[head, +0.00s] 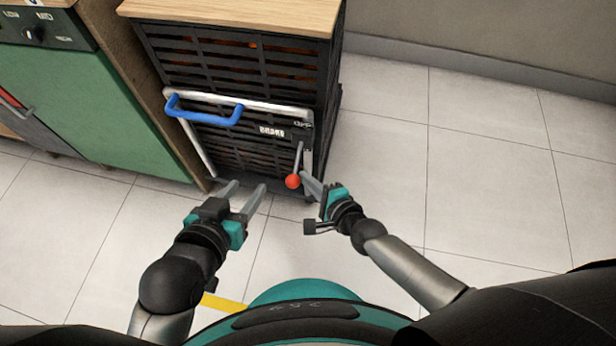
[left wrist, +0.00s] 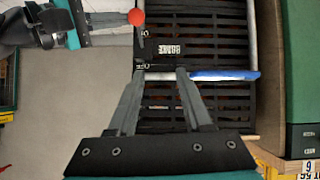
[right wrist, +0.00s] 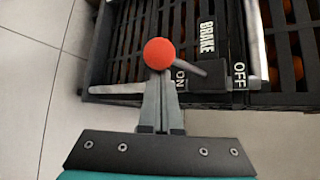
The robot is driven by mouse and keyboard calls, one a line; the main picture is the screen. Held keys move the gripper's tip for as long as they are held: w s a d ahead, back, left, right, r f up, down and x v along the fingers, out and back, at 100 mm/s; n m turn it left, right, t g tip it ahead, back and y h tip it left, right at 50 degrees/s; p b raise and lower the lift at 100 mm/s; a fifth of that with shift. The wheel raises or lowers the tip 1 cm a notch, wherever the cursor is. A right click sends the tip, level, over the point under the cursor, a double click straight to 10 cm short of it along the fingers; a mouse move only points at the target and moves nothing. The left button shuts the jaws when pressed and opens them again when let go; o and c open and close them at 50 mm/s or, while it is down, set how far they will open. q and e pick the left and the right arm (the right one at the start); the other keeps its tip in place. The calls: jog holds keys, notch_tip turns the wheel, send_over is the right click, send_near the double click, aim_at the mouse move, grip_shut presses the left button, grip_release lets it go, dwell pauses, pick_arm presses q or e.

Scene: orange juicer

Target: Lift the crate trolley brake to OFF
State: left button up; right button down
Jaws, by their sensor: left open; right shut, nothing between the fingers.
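The crate trolley (head: 235,60) is a stack of black slatted crates in a pale metal frame. Its brake lever is a thin grey rod ending in a red ball (head: 292,181), which hangs low at the ON end. The ball (right wrist: 159,53) and the OFF label (right wrist: 240,75) show in the right wrist view. My right gripper (head: 307,180) is shut and empty, its fingertips right at the ball; I cannot tell whether they touch. My left gripper (head: 247,187) is open and empty, left of the ball, in front of the trolley's lower part.
A blue handle (head: 205,112) crosses the trolley's front above my left gripper. A green cabinet (head: 95,100) stands left of the trolley. Tiled floor (head: 480,150) is clear on the right, up to the wall.

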pick_arm(q)
jog(key=shift+s+a+g+y+p, duration=1.65)
jog(key=shift+s+a+g, duration=1.2)
jog(key=shift+a, duration=0.65)
jog(key=s+a+f+g+p, duration=0.1)
jog(key=f+p, duration=0.3)
jog(key=f, duration=0.4)
jog(key=s+a+f+g+p, duration=0.1)
jog(key=s+f+p, duration=0.3)
jog(key=f, duration=0.5)
jog(key=shift+p, duration=0.4)
pick_arm(e)
jog(key=r+m+g, duration=0.1)
jog(key=r+g, duration=0.1)
jog(key=r+m+g, duration=0.1)
jog(key=r+g, duration=0.2)
jog(key=shift+s+a+r+m+y, duration=0.1)
jog(key=shift+s+r+m+y, duration=0.1)
jog(key=shift+r+m+y, duration=0.15)
pick_arm(q)
jog(key=shift+g, duration=0.25)
jog(key=shift+p+v, duration=0.85)
pick_arm(e)
jog(key=shift+r, duration=0.8)
